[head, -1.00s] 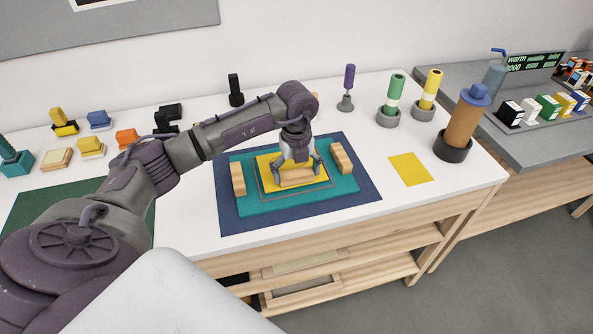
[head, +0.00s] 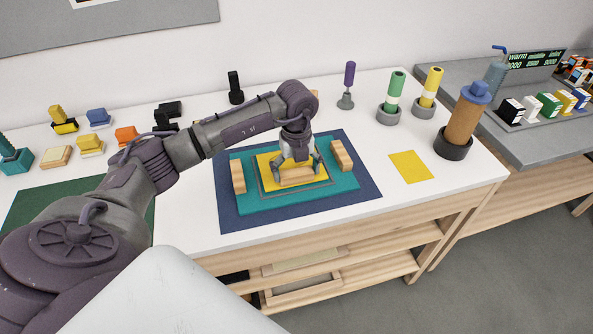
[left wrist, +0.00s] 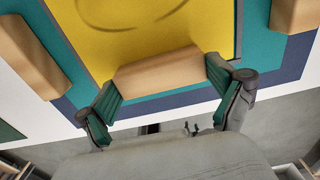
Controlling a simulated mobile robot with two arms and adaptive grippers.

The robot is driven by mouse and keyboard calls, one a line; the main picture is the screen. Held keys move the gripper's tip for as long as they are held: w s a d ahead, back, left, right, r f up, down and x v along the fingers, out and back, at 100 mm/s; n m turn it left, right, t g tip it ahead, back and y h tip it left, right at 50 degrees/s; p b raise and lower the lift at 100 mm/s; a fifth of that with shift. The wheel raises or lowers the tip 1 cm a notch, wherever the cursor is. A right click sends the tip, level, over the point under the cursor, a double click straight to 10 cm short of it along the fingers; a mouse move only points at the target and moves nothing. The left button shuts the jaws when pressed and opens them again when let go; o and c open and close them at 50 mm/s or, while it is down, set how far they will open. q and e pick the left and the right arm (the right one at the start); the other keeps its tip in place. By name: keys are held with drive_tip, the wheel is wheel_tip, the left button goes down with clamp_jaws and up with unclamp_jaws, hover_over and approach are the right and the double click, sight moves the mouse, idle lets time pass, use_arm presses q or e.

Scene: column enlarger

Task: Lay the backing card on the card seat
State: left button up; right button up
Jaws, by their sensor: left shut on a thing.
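The backing card (head: 264,167) is a flat yellow sheet with a light wooden bar on its near part. It lies over the teal card seat (head: 245,206), within a thin dark outline; I cannot tell whether it rests fully flat. My left gripper (head: 297,174) is above it, with its fingers shut on the ends of the wooden bar. In the left wrist view, the green finger pads touch both ends of the bar (left wrist: 160,74), and the yellow card (left wrist: 115,35) shows a curved dark line. My right gripper is out of view.
Wooden blocks stand on the seat at left (head: 238,177) and right (head: 341,156). A navy mat (head: 357,192) lies under it. A flat yellow square (head: 410,167) is on the white table to the right. Upright coloured-handled tools and a brown cylinder (head: 461,124) stand behind and right.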

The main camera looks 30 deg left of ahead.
use_arm(q)
drive_tip(key=shift+f+b, duration=0.3)
drive_tip(key=shift+f, duration=0.1)
idle(0.3)
drive_tip(key=o, duration=1.3)
drive_tip(key=shift+r, duration=0.15)
drive_tip(key=shift+r+p, duration=2.8)
drive_tip(key=shift+r, duration=1.1)
